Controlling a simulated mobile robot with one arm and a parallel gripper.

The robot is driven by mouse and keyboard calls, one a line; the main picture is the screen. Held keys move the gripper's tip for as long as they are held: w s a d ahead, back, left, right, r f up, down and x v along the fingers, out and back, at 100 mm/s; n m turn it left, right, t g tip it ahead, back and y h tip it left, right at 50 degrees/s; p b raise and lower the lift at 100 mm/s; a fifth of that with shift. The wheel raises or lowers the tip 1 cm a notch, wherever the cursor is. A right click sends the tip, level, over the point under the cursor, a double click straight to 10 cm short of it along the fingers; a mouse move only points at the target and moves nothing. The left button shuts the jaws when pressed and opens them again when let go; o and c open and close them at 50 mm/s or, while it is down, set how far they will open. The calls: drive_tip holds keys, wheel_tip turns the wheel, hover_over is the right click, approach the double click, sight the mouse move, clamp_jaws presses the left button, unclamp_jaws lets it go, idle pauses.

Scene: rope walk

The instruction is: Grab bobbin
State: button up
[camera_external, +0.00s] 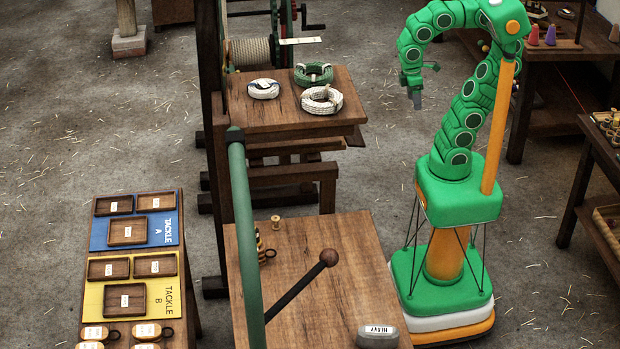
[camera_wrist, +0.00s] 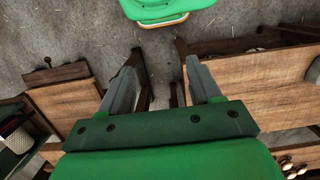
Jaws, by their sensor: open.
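A small wooden bobbin (camera_external: 276,222) stands upright on the front wooden table (camera_external: 330,235), near its back left corner. My gripper (camera_external: 415,95) is raised high in the air at the upper right, well apart from the bobbin. In the wrist view my gripper (camera_wrist: 163,85) points down with its two grey fingers spread and nothing between them. Small wooden pieces (camera_wrist: 290,165) show at the lower right of the wrist view; I cannot tell whether the bobbin is one of them.
A lever with a dark ball knob (camera_external: 328,257) leans over the front table. A grey labelled weight (camera_external: 377,336) sits at its front right. A green post (camera_external: 242,220) rises along its left side. Rope coils (camera_external: 322,100) lie on the table behind. Tackle trays (camera_external: 127,232) are at left.

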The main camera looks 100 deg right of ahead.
drive_tip(key=w+r, duration=0.4)
drive_tip(key=w, duration=0.5)
drive_tip(key=n+t, duration=0.2)
hover_over(275, 218)
wheel_tip(275, 218, down, 35)
drive_tip(key=shift+s+d+f, duration=0.1)
drive_tip(key=shift+d+f, duration=0.05)
drive_tip(key=shift+f, duration=4.2)
drive_tip(key=shift+c, duration=0.4)
drive_tip(key=c, duration=1)
